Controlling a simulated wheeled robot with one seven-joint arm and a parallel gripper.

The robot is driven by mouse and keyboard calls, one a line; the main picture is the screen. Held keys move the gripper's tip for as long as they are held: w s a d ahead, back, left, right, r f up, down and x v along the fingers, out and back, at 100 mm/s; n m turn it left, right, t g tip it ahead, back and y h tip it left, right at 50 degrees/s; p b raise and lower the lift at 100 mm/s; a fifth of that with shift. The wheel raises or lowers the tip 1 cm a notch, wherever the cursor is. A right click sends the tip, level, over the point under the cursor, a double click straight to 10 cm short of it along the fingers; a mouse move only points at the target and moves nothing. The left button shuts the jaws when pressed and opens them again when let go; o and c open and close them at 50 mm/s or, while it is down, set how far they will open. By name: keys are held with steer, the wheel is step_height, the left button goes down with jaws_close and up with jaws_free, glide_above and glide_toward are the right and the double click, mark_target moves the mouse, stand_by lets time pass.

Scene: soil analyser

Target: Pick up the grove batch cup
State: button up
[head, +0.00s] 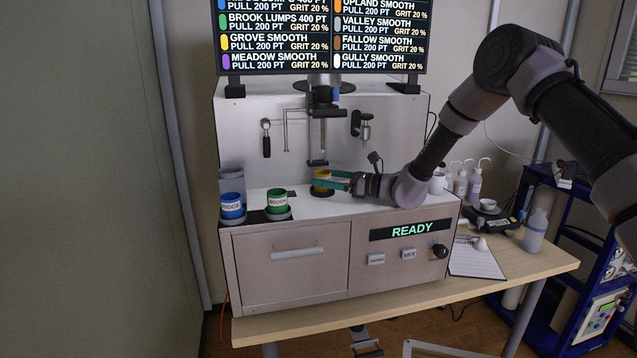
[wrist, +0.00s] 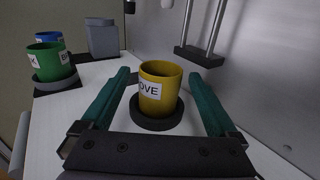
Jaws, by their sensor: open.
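The grove batch cup is a yellow cup (wrist: 161,88) with a white label partly reading "OVE". It stands upright on a round dark base (wrist: 157,121) on the analyser's white top. In the head view the yellow cup (head: 321,176) is under the analyser's vertical stirrer, partly behind the green fingers. My gripper (wrist: 159,92) is open, with one green finger on each side of the cup and gaps showing between. In the head view my gripper (head: 338,180) reaches in from the right. The cup's far side is hidden.
A green cup (head: 277,201) and a blue "RIDGE" cup (head: 232,206) stand at the left of the analyser top. A grey container (wrist: 102,38) stands behind them. A metal stand (wrist: 203,35) rises close beyond the right finger. The READY display (head: 411,230) is on the front.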

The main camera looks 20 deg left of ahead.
steer(key=shift+w+a, duration=0.1)
steer(key=shift+a, duration=0.3)
jaws_close()
steer(key=shift+r, duration=0.2)
